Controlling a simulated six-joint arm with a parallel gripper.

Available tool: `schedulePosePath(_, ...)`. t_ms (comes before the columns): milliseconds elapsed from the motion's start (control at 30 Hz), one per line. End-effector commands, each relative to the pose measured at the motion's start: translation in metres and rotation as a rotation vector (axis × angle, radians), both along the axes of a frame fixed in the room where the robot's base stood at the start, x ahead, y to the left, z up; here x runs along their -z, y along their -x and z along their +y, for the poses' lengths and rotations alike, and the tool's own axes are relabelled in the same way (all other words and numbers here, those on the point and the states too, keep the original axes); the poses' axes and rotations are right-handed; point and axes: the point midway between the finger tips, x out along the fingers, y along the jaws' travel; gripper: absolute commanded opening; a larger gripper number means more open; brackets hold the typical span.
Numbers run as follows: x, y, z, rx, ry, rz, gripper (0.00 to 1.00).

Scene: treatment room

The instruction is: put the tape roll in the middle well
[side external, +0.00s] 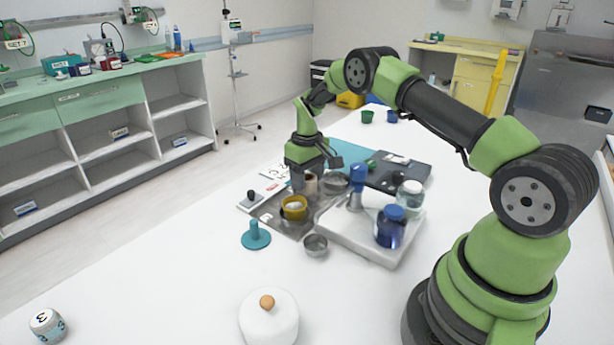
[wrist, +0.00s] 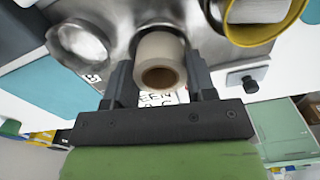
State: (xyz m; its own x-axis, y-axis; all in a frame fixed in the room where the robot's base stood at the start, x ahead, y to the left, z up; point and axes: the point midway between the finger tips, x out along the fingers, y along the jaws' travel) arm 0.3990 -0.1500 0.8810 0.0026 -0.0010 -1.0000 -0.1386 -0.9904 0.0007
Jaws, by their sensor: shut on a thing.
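The tape roll (wrist: 158,50) is pale cream with a brown core and sits between the two fingers of my gripper (wrist: 159,72) in the wrist view. My gripper is shut on it. In the side view my gripper (side external: 308,172) points down over the metal tray (side external: 277,221), and the tape roll (side external: 311,184) shows just below the fingers. In the wrist view the tray has a round metal well (wrist: 80,42) on the left and a yellow cup (wrist: 240,32) with white contents on the right.
A white tray (side external: 345,243) beside the metal one holds a blue jar (side external: 390,228), a clear jar and a blue-topped item. A small metal bowl (side external: 316,246) and a teal stand (side external: 255,236) are in front. A white lidded pot (side external: 268,318) stands nearer. The front left table is mostly clear.

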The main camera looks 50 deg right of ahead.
Motion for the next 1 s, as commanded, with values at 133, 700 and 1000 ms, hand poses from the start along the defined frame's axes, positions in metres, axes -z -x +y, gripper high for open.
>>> schedulePosePath(133,0.000,0.000,0.000,0.000,0.000,0.000,0.28)
schedulePosePath(700,0.011,0.000,0.000,0.000,0.000,0.000,0.28)
schedulePosePath(1000,0.012,0.000,0.000,0.000,0.000,0.000,0.61)
